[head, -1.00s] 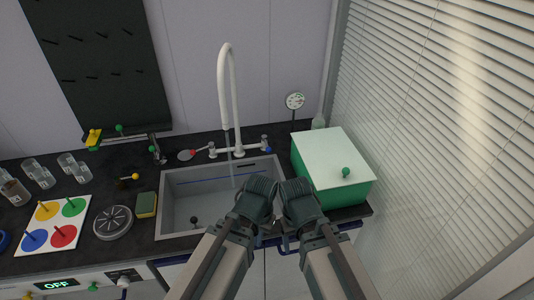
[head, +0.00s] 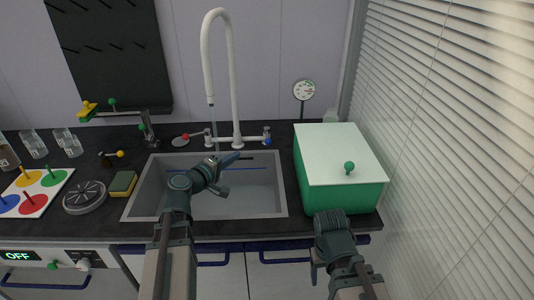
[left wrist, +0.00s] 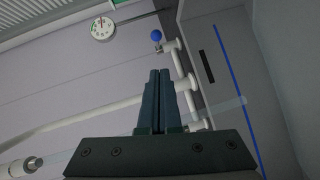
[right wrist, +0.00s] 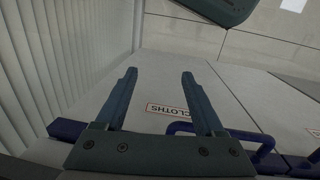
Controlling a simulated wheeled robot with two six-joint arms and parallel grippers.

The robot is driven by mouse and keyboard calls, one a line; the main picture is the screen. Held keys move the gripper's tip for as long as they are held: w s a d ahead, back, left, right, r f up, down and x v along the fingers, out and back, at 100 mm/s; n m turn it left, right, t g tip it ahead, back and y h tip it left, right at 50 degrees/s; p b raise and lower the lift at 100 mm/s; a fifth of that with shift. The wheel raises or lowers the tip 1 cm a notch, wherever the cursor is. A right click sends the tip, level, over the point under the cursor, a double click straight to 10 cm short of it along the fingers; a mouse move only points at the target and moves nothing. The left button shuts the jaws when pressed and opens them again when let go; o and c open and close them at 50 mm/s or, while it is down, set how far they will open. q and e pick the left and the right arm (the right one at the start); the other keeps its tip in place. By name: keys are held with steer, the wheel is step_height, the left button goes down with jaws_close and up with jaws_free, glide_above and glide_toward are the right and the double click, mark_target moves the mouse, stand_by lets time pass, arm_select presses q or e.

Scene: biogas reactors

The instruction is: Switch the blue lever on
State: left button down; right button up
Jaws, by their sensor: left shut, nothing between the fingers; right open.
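The blue lever (head: 267,141) is a small blue-ended handle on the right of the white tap (head: 237,141), behind the sink. In the left wrist view its blue ball (left wrist: 156,35) shows beyond the fingertips. My left gripper (head: 238,157) is shut and empty over the sink, left of the lever and apart from it. Its fingers (left wrist: 160,75) are pressed together. My right gripper (head: 314,268) hangs low in front of the counter. In the right wrist view it is open and empty (right wrist: 158,78), facing a cabinet front.
A red lever (head: 186,137) sits left of the tap. A pale stream, apparently water, falls from the spout into the sink (head: 275,190). A green box (head: 340,198) with a pale lid stands right of the sink. A gauge (head: 304,90) stands behind.

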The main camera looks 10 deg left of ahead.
arm_select(q)
steer(key=shift+w+a+r+n, duration=0.15)
steer(key=shift+a+n, duration=0.25)
steer(key=shift+a, duration=0.25)
steer(key=b, duration=0.2)
glide_toward(267, 136)
steer(key=w+a, duration=0.1)
steer(key=a, duration=0.1)
steer(key=d, duration=0.1)
steer(key=w+d+f, duration=0.1)
steer(key=d, duration=0.1)
steer(key=shift+w+d+f, duration=0.15)
steer(key=shift+w+d, duration=0.05)
steer(key=shift+w, duration=0.2)
steer(key=shift+d, duration=0.1)
